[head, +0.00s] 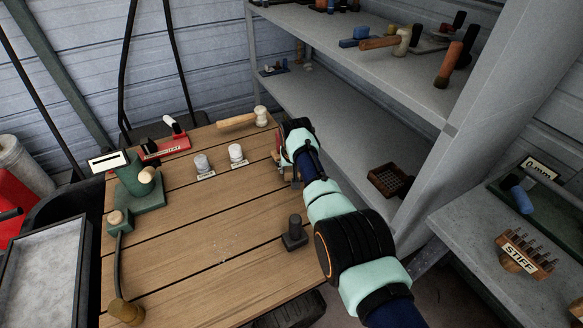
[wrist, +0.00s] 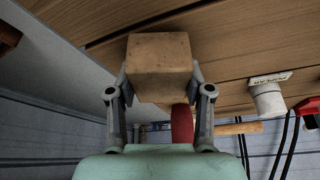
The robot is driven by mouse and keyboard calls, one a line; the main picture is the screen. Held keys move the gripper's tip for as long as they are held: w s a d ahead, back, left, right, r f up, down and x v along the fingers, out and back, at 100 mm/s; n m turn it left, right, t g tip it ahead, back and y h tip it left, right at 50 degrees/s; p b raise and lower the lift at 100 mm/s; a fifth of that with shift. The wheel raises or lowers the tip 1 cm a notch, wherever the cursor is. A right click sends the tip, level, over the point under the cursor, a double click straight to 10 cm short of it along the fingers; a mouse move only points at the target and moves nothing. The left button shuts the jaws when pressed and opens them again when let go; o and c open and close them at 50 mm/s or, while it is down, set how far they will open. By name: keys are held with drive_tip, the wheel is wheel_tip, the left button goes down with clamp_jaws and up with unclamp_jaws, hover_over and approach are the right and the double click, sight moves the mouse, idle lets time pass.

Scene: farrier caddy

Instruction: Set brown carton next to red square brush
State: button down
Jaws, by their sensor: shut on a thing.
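My gripper (wrist: 160,98) is shut on a plain brown carton (wrist: 160,60), a box-shaped block, in the wrist view. In the head view my gripper (head: 288,165) is at the right edge of the wooden table, and my arm mostly hides the carton. I cannot tell whether the carton touches the table. A red upright piece (wrist: 182,124) shows just beyond the carton in the wrist view, partly hidden by it. It may be part of the red square brush, but its shape is not clear.
On the wooden table (head: 215,235) are a dark block tool (head: 294,233), two white-topped pieces (head: 202,163) (head: 237,153), a mallet (head: 245,120), a red labelled holder (head: 165,147) and a green tool (head: 138,190). Grey shelving stands right, with a brown gridded piece (head: 390,180) low down. The table's middle is clear.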

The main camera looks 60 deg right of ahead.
drive_tip(key=shift+f+b, duration=0.35)
drive_tip(key=shift+f, duration=0.15)
drive_tip(key=shift+c, duration=1.9)
unclamp_jaws()
drive_tip(key=shift+a+r, duration=0.1)
drive_tip(key=shift+r, duration=0.45)
drive_tip(key=v, duration=1.1)
drive_tip(key=shift+s, duration=0.15)
